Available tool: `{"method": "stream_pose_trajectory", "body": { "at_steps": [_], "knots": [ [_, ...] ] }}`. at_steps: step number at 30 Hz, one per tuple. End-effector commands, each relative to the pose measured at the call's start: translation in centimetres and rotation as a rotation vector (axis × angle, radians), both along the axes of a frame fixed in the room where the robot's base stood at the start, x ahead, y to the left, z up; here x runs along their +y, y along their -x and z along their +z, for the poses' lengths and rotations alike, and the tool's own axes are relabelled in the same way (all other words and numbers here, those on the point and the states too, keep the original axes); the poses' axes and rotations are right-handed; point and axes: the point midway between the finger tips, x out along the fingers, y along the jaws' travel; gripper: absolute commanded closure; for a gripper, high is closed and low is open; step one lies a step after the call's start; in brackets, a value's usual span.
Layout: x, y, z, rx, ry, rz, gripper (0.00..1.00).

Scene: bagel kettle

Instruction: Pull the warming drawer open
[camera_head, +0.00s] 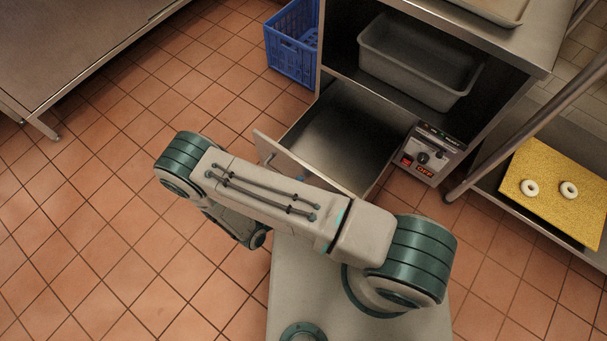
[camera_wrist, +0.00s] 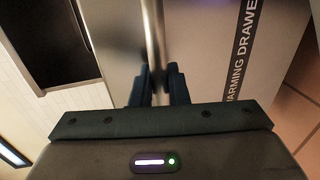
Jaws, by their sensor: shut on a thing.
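The warming drawer (camera_head: 345,138) stands open in the lower part of a steel cabinet, and the part of its inside that I see looks empty. Its front panel (camera_head: 264,147) is partly hidden by my arm in the head view. In the wrist view the drawer front (camera_wrist: 200,55) carries a dark strip reading "WARMING DRAWE". My gripper (camera_wrist: 160,85) is shut on the drawer's bar handle (camera_wrist: 154,35), with one dark finger on each side of the bar.
A control box (camera_head: 427,152) with a knob is beside the drawer. A grey tub (camera_head: 415,65) sits on the shelf above. A blue crate (camera_head: 291,45) stands left of the cabinet. Two white rings lie on a yellow board (camera_head: 560,205) at right. Tiled floor at left is clear.

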Motion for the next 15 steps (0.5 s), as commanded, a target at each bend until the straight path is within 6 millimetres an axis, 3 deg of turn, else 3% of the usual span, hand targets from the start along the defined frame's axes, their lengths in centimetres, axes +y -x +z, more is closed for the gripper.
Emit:
{"method": "stream_pose_trajectory", "body": {
  "at_steps": [13, 14, 15],
  "knots": [
    [0.21, 0.26, -0.02, 0.001, -0.001, 0.000, 1.00],
    [0.20, 0.25, -0.03, 0.001, -0.001, 0.000, 0.77],
    [0.19, 0.25, -0.03, 0.001, -0.001, 0.000, 0.67]
  ]
}}
